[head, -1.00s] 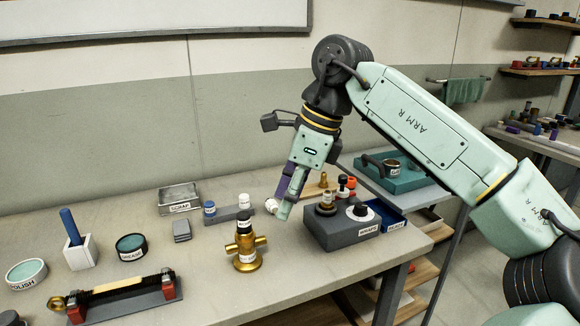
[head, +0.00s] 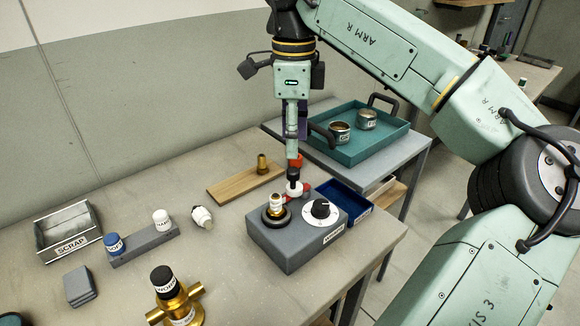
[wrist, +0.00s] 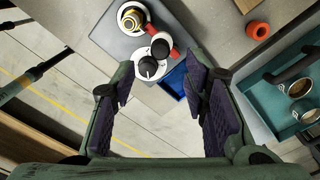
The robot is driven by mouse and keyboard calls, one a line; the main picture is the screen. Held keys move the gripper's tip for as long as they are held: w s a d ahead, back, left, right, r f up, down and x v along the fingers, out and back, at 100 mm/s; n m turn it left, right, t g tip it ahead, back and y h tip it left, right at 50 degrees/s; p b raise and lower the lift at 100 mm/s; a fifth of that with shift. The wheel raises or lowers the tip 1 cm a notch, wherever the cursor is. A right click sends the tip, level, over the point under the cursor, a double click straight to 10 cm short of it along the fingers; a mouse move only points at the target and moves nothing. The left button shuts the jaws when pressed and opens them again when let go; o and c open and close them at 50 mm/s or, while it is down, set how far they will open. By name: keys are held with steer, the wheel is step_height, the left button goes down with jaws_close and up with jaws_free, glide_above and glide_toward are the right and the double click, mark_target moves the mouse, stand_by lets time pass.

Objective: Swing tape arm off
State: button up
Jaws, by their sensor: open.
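A grey box (head: 285,240) stands on the bench with a dark dial on a white disc (head: 321,209) and a dark ring holding a small brass-and-white piece (head: 276,203). What looks like the tape arm is a red arm with a white roll (head: 293,188) at the box's back edge. In the wrist view the red arm (wrist: 174,52) lies beside the dial, its roll (wrist: 161,37) between the dial and the brass piece. My gripper (head: 291,137) points down above and behind the box. In the wrist view my gripper (wrist: 160,85) is open and empty, apart from the red arm.
A blue bin (head: 345,203) adjoins the box. A teal tray (head: 365,145) with metal cups stands behind right. A wooden board (head: 240,184) with a brass fitting lies behind left. A loose white bottle (head: 202,217) and a brass valve body (head: 175,297) are left of the box.

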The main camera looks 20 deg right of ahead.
mark_target(293, 170)
step_height(293, 170, down, 9)
steer(key=shift+r+p, duration=0.15)
steer(key=shift+p, duration=0.65)
steer(key=shift+c, duration=0.3)
jaws_close()
